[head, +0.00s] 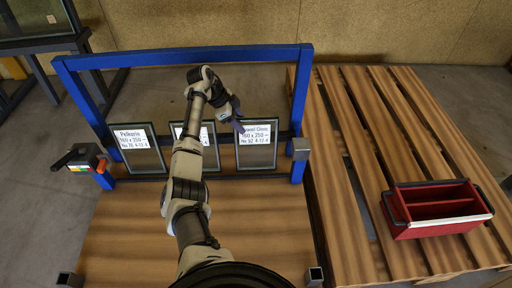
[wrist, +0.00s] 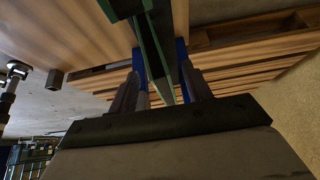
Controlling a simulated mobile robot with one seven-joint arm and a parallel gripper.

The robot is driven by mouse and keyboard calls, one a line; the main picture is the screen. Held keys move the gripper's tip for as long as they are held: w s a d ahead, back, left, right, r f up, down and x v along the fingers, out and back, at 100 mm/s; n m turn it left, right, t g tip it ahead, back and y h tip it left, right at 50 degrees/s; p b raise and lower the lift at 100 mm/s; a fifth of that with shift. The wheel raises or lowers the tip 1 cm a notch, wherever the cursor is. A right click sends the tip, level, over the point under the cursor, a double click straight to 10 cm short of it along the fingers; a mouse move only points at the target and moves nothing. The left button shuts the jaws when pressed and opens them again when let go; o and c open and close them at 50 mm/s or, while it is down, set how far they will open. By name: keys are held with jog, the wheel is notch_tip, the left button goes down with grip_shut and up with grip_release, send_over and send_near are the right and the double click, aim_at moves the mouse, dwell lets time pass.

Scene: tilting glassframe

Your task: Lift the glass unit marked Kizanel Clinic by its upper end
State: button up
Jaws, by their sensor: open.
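The glass unit with the label partly reading "Clinic" (head: 258,152) leans at the right end of the blue rack, its dark-edged pane upright. Its label's upper left corner is covered by my gripper (head: 238,124), which is at the unit's upper left part. In the wrist view my gripper (wrist: 160,88) is open, and a green-edged glass pane (wrist: 150,45) shows in the gap between its fingers. I cannot tell whether either finger touches the glass. Another unit, labelled "Pelikaris" (head: 138,160), stands at the left, and a middle unit (head: 208,150) is partly hidden by my arm.
The blue rack frame (head: 180,57) rises around the units. An orange-and-black clamp-like device (head: 82,160) sits at its left post. A red tray (head: 440,225) lies on the slatted wooden pallet (head: 350,200) to the right. The wooden deck (head: 250,240) before the rack is mostly clear.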

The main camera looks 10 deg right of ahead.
aim_at(250, 119)
jog(key=d, duration=0.1)
jog(key=d+b, duration=0.1)
jog(key=d, duration=0.1)
jog(key=s+d, duration=0.1)
jog(key=shift+d+f, duration=0.3)
jog(key=shift+d+f+b, duration=0.15)
jog(key=shift+f+b, duration=0.05)
jog(key=shift+b, duration=0.1)
jog(key=shift+f, duration=0.25)
grip_shut()
dwell(0.4)
jog(key=shift+w+r, duration=0.15)
jog(key=shift+r, duration=0.05)
dwell(0.8)
